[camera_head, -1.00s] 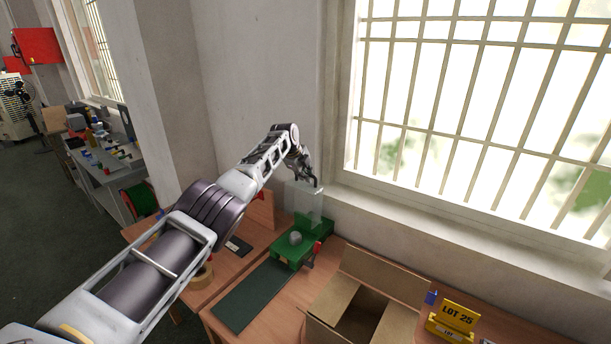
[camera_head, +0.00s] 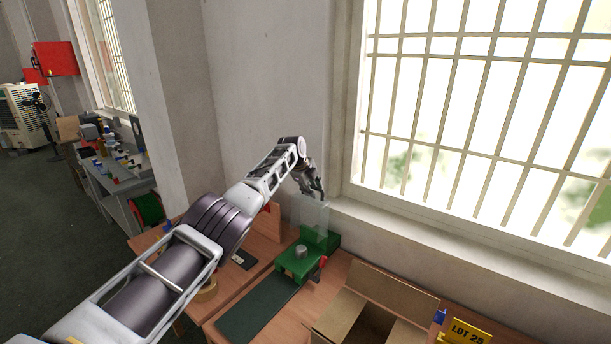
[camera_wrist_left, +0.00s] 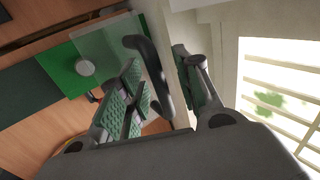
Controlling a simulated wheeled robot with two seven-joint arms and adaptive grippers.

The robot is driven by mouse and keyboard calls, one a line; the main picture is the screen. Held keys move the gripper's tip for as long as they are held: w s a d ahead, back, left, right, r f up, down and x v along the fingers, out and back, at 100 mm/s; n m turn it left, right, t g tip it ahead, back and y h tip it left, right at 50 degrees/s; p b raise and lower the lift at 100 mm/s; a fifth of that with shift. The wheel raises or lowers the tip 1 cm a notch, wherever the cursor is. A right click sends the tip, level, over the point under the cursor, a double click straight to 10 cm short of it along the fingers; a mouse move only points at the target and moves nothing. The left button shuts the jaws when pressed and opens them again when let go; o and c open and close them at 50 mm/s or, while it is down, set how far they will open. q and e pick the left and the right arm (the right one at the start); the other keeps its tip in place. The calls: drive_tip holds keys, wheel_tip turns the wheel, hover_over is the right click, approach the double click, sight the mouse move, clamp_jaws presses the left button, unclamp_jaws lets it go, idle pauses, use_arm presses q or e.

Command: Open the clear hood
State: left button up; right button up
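The clear hood (camera_head: 313,214) stands raised and roughly upright at the back of the green pad printer (camera_head: 297,263). In the left wrist view the see-through hood (camera_wrist_left: 108,45) lies over the green machine (camera_wrist_left: 62,72) with its round grey part. A black curved handle (camera_wrist_left: 150,65) is at the hood's edge. My left gripper (camera_head: 318,192) is at the hood's top edge. In the wrist view its green-padded fingers (camera_wrist_left: 158,88) are apart, with the handle between them; I cannot tell whether either pad touches it. My right gripper is not in view.
A dark green mat (camera_head: 255,308) lies in front of the printer. An open cardboard box (camera_head: 345,312) stands to its right, with a yellow LOT 25 sign (camera_head: 469,332) beyond. The wall and barred window (camera_head: 480,120) are close behind the gripper.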

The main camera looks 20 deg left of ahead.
use_arm(q)
drive_tip(key=shift+s+a+r, duration=0.1)
drive_tip(key=shift+r, duration=0.15)
drive_tip(key=v, duration=1.1)
idle(0.7)
drive_tip(key=shift+s, duration=0.1)
idle(0.4)
